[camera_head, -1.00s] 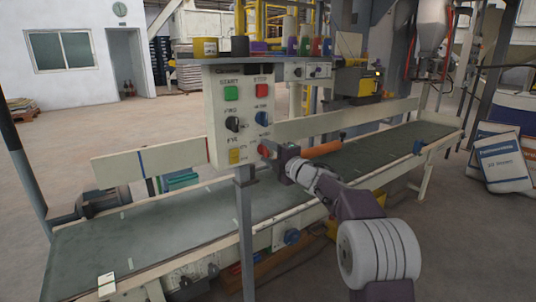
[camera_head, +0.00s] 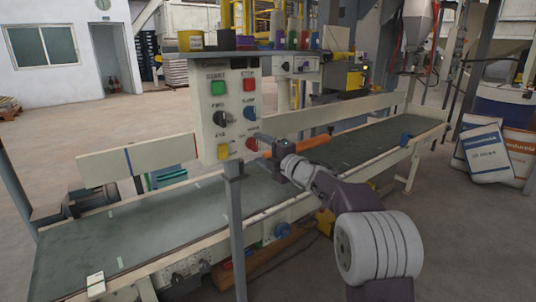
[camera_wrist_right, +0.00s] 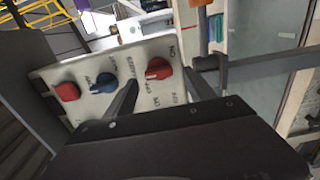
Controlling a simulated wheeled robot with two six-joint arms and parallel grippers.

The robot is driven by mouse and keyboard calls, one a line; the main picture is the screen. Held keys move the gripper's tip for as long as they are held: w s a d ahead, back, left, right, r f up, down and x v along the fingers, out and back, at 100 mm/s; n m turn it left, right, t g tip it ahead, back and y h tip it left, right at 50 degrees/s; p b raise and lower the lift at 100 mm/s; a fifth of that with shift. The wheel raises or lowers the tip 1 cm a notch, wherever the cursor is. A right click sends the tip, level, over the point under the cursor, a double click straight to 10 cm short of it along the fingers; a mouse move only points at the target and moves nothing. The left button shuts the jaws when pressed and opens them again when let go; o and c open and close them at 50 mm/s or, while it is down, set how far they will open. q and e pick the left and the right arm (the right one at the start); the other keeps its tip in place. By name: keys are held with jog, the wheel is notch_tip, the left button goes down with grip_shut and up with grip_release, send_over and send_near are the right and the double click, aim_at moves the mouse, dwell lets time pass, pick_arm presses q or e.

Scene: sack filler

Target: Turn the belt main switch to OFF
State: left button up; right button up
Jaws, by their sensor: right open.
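The belt main switch is a red rotary knob (camera_head: 252,145) at the lower right of the cream control panel (camera_head: 221,121). In the right wrist view the red knob (camera_wrist_right: 158,69) sits between the fingers, with ON and OFF lettering around it. I cannot tell for sure which its pointer faces. My right gripper (camera_head: 264,144) is open at the panel's right side. In the right wrist view its fingers (camera_wrist_right: 160,90) stand apart on either side of the knob; contact is not clear. My left gripper is not in view.
The panel also holds a green button (camera_head: 219,87), a red button (camera_head: 249,83), a black knob (camera_head: 220,118), a blue knob (camera_head: 250,113) and a yellow element (camera_head: 223,152). The conveyor belt (camera_head: 120,241) runs behind the panel and its post. Filled sacks (camera_head: 487,155) stand at right.

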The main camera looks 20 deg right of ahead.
jog(key=v, duration=0.6)
jog(key=shift+s, duration=0.2)
